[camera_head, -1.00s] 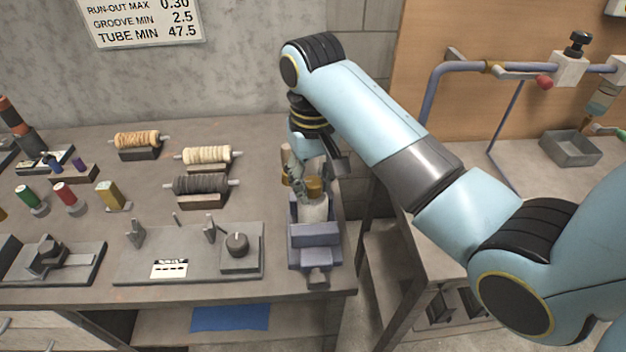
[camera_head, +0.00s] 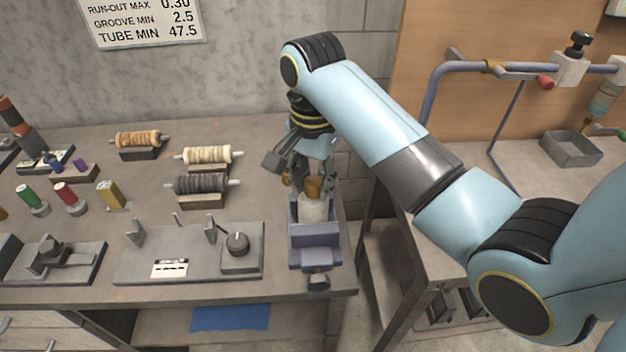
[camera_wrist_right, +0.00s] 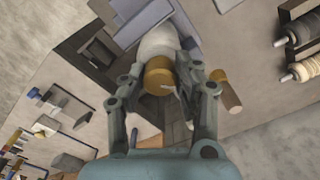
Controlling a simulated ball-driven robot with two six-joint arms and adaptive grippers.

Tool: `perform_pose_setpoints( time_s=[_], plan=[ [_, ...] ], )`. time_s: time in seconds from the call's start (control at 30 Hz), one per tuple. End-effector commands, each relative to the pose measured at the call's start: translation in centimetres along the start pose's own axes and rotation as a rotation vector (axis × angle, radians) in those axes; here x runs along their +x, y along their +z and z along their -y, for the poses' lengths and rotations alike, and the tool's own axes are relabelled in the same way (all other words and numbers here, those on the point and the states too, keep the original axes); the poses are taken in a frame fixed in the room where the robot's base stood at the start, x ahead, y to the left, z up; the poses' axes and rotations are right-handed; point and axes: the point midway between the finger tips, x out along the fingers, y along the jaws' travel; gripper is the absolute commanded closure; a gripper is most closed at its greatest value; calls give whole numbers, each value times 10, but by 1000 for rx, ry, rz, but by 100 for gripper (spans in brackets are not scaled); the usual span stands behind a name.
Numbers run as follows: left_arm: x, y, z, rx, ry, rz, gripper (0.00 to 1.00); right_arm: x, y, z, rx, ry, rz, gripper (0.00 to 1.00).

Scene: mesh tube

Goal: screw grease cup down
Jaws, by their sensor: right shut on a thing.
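The grease cup (camera_head: 313,187) is a small brass-coloured cap on top of a pale, rounded body (camera_head: 314,208). That body sits in a blue-grey vise (camera_head: 314,236) at the bench's right end. My right gripper (camera_head: 306,180) points down over the cup. In the right wrist view the brass cup (camera_wrist_right: 158,76) lies between the fingers of my right gripper (camera_wrist_right: 161,83), which is shut on it. The pale body (camera_wrist_right: 160,40) shows just beyond the cup. Whether any thread shows between them I cannot tell. My left gripper is not in view.
A brown-gold cylinder (camera_wrist_right: 224,92) stands close beside the right finger in the wrist view. Several wound rolls (camera_head: 202,186) lie on stands left of the vise. A grey fixture with a knob (camera_head: 237,243) stands at the front. Some bench top between them is clear.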

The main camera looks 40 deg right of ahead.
Motion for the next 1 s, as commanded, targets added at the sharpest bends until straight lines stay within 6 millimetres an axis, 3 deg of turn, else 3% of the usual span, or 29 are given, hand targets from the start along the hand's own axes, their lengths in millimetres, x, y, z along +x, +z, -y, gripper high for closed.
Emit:
perform_pose_setpoints(
  time_s=[1.0],
  plan=[
    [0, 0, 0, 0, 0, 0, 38, -1, -1, 1, 964, -4, -1, 100]
  ],
)
